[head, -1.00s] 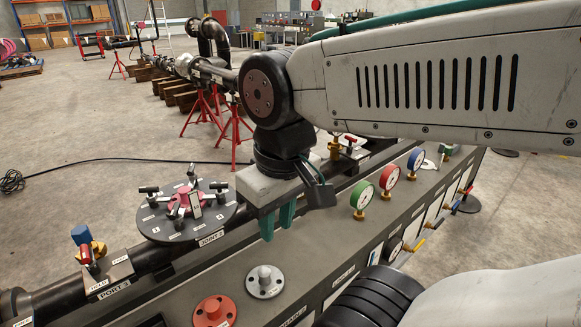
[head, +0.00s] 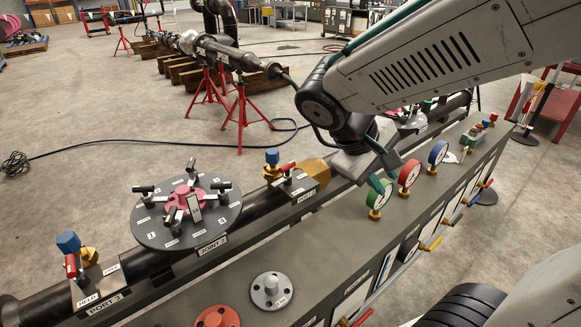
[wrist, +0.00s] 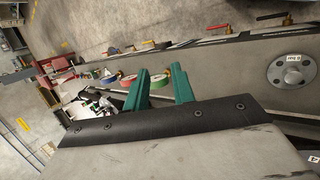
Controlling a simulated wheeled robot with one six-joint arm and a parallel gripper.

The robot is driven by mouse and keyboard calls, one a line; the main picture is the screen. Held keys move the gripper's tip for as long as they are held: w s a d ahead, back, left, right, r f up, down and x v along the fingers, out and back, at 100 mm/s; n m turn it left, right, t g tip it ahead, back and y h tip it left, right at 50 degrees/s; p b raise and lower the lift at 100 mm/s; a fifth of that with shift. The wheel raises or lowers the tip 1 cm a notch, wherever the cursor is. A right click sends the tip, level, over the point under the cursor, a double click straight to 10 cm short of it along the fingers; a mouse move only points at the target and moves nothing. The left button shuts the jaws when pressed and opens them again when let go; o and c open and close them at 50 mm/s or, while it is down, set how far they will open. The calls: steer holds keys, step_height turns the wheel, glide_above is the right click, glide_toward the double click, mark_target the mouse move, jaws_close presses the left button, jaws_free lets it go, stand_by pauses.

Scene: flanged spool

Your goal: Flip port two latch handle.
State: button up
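The port two block (head: 300,190) sits on the black pipe, right of the round Joint 2 plate. Its red-tipped latch handle (head: 286,169) stands tilted on top, beside a blue-capped brass fitting (head: 272,160). My gripper (head: 383,180) is to the right of port two, over the bench near the green gauge, clear of the handle. In the wrist view its two teal fingers (wrist: 160,88) are apart with nothing held between them. Gauges show beyond the fingers there. I cannot make out the port two handle in the wrist view.
Green (head: 379,196), red (head: 409,175) and blue (head: 438,152) gauges stand upright close to my gripper. The Joint 2 plate (head: 150,230) carries several black-handled clamps. Port 3 (head: 100,290) with another red handle is at lower left. The bench top before port two is mostly clear.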

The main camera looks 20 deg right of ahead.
steer(key=w+f+n+t+h, duration=0.1)
steer(key=w+f+n+h, duration=0.15)
steer(key=w, duration=0.45)
steer(key=n+t+h, duration=0.2)
steer(key=n+t, duration=0.8)
glide_toward(282, 170)
steer(key=x, duration=0.5)
steer(key=shift+s+d+f, duration=0.1)
steer(key=x, duration=0.7)
steer(key=shift+w, duration=0.25)
